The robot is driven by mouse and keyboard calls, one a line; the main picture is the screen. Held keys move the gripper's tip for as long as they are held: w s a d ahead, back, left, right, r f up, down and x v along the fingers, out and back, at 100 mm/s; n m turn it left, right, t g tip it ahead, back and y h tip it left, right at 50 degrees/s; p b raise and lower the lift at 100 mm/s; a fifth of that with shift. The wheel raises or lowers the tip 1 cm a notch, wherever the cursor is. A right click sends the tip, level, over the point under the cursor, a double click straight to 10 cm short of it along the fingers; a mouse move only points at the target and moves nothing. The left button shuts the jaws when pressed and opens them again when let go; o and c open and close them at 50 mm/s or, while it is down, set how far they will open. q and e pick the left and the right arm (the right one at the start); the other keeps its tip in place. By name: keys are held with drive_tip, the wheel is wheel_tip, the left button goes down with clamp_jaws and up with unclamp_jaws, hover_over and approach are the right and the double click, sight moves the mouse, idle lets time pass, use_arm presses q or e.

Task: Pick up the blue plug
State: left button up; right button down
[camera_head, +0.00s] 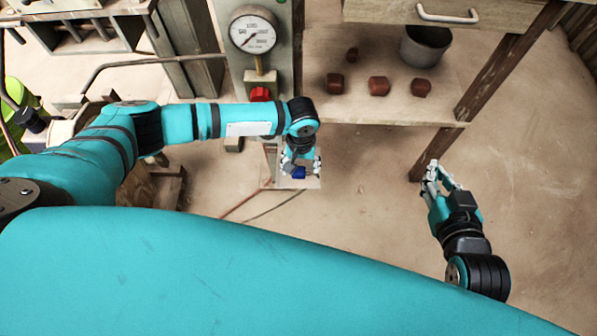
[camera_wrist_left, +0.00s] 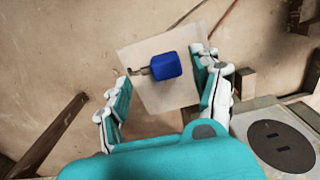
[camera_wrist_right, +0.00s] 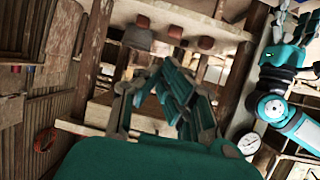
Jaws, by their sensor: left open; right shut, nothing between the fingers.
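The blue plug (camera_head: 298,172) has a dark blue block body and a thin metal prong. In the left wrist view the plug (camera_wrist_left: 167,66) is over a pale square plate (camera_wrist_left: 137,53), its prong pointing left; I cannot tell whether it touches the plate. My left gripper (camera_head: 301,164) is right by it. Its fingers (camera_wrist_left: 162,68) are spread wide, one on each side of the plug, with gaps showing on both sides. My right gripper (camera_head: 437,176) is shut and empty, out to the right, away from the plug. Its fingers (camera_wrist_right: 172,85) are together in the right wrist view.
A wooden shelf (camera_head: 340,105) behind holds several red-brown pieces and a grey bucket (camera_head: 425,45). A pressure gauge (camera_head: 253,31) and a red knob (camera_head: 260,94) are on the post behind my left arm. Open sandy floor lies around my right gripper.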

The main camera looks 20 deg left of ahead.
sight(298, 173)
use_arm(q)
drive_tip(key=f, duration=0.1)
drive_tip(key=f+b, duration=0.1)
drive_tip(key=f, duration=0.1)
drive_tip(key=f+b, duration=0.1)
drive_tip(key=shift+s+a+f, duration=0.25)
drive_tip(key=shift+s+a, duration=0.05)
drive_tip(key=shift+f, duration=0.15)
use_arm(e)
wheel_tip(298, 173, up, 10)
drive_tip(key=w+a+t+y, duration=0.2)
drive_tip(key=t, duration=0.4)
drive_tip(key=shift+r+t, duration=0.25)
drive_tip(key=shift+t, duration=0.05)
use_arm(q)
drive_tip(key=shift+c, duration=0.5)
use_arm(e)
drive_tip(key=shift+w, duration=0.1)
use_arm(q)
drive_tip(key=c, duration=1.1)
